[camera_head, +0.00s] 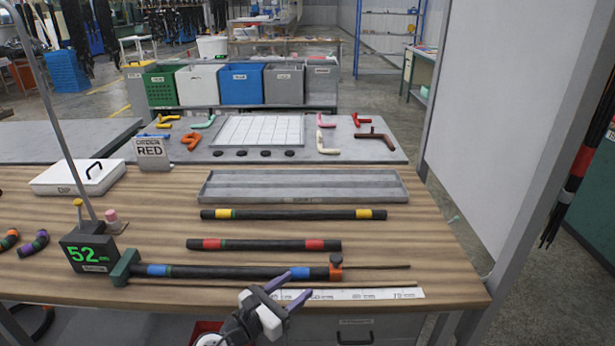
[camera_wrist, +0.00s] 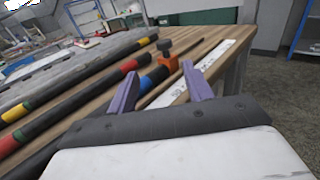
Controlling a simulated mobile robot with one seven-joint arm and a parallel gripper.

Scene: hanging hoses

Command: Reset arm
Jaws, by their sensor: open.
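My gripper (camera_head: 286,284) is low in the middle of the head view, over the front edge of the wooden table (camera_head: 455,270). Its two purple fingers are apart with nothing between them; they also show in the wrist view (camera_wrist: 160,92). Just beyond it lies a black hose with blue bands (camera_head: 240,272), set in a measuring rig with a green end block (camera_head: 125,267) and an orange clamp (camera_head: 336,268). Behind it lie a hose with red bands (camera_head: 262,245) and a hose with yellow bands (camera_head: 290,214).
A white ruler strip (camera_head: 370,294) runs along the front edge. A display reading 52 (camera_head: 90,250) with a thin pole stands left. A grey tray (camera_head: 302,199), a white box (camera_head: 80,177) and a sign reading RED (camera_head: 151,150) stand farther back. The table's right end is clear.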

